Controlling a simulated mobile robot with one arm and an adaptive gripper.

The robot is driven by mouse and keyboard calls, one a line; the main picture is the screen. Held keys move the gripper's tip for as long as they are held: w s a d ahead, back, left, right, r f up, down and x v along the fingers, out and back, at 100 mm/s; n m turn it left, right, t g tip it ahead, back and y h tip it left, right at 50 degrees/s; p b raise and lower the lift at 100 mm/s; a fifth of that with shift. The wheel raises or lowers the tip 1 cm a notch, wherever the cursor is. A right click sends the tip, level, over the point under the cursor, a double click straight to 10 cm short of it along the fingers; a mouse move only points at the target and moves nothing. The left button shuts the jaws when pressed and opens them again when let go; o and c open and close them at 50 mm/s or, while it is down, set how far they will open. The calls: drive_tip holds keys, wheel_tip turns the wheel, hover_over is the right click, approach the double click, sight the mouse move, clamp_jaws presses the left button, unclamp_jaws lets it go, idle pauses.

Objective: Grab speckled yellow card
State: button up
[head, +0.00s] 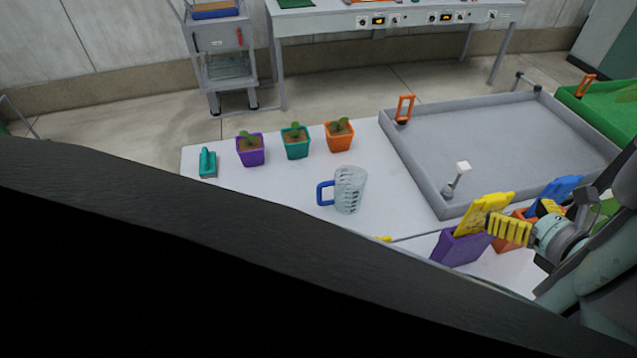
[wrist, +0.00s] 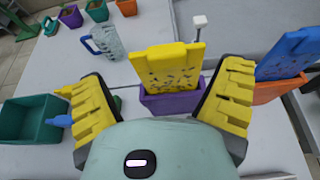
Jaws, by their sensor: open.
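The speckled yellow card (wrist: 168,68) stands upright in a purple holder (wrist: 172,102), its dark specks facing the wrist camera. In the head view the card (head: 480,214) rises from the purple holder (head: 462,247) at the right of the white table. My gripper (wrist: 168,105) has yellow ribbed fingers, spread wide on either side of the card and holder in the wrist view, with nothing between them that they touch. In the head view the gripper (head: 508,230) is beside the card and overlaps its edge, so the exact gap is hard to tell.
A blue card (wrist: 288,52) stands in an orange holder (wrist: 280,88) to the right. A teal bin (wrist: 30,120) is at left. A clear jug (head: 350,190), potted seedlings (head: 296,142) and a grey tray (head: 415,165) stand farther back. The table left of the jug is mostly clear.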

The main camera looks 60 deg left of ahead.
sight(497, 199)
drive_tip(key=x, duration=0.3)
drive_tip(key=shift+a, duration=0.2)
drive_tip(key=shift+w+p+x, duration=0.15)
drive_tip(key=shift+p+x, duration=0.15)
drive_tip(key=shift+x, duration=0.8)
drive_tip(key=shift+w+p+x, duration=0.2)
drive_tip(key=shift+p+x, duration=0.05)
drive_tip(key=shift+x, duration=0.85)
drive_tip(key=shift+w+a+f, duration=0.1)
drive_tip(key=shift+a+f, duration=0.1)
drive_tip(key=shift+f, duration=0.15)
drive_tip(key=shift+d, duration=0.1)
drive_tip(key=c, duration=1.3)
